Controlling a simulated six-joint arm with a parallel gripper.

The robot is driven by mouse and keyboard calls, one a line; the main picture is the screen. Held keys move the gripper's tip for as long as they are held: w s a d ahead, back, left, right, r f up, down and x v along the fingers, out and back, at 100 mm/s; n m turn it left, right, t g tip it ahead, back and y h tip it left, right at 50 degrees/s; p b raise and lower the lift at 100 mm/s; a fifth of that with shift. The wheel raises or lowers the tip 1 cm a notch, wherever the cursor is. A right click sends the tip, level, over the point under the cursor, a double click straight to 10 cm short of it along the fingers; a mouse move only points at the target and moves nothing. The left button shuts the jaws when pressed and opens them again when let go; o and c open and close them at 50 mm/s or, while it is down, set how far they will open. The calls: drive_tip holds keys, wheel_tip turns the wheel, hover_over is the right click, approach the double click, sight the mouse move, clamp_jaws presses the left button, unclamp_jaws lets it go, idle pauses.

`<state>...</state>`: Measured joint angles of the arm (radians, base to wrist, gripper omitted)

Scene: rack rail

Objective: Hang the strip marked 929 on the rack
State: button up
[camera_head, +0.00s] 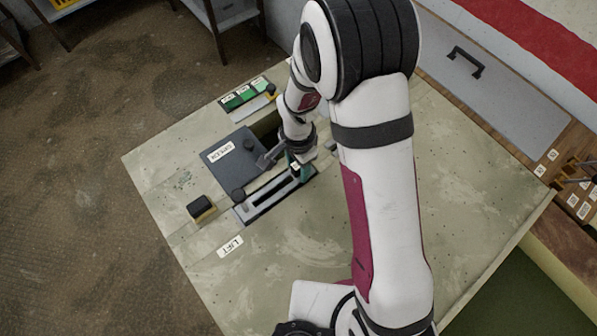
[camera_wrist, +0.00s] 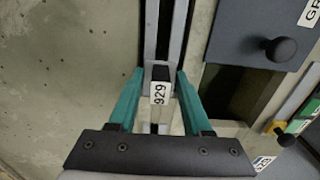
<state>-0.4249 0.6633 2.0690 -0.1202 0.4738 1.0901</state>
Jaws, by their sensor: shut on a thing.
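In the head view, my gripper (camera_head: 297,168) is low over the upper right end of this fixture (camera_head: 250,212), and the strip is mostly hidden. A rack (camera_head: 574,190) with pegs and white labels is at the right edge.
A dark panel (camera_head: 228,165) with a knob lies beside the fixture, next to a dark opening (camera_head: 265,128). Green labelled pieces (camera_head: 243,97) lie at the back. A black-topped block (camera_head: 201,207) and a "LIFT" label (camera_head: 230,246) are nearer. The worktop right of my arm is clear (camera_head: 465,190).

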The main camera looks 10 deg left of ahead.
drive_tip(key=shift+r, duration=5.55)
drive_tip(key=shift+w, duration=0.1)
drive_tip(key=w+d, duration=0.9)
drive_tip(key=shift+w+d+r, duration=0.15)
drive_tip(key=shift+w+d, duration=0.05)
drive_tip(key=shift+d, duration=0.05)
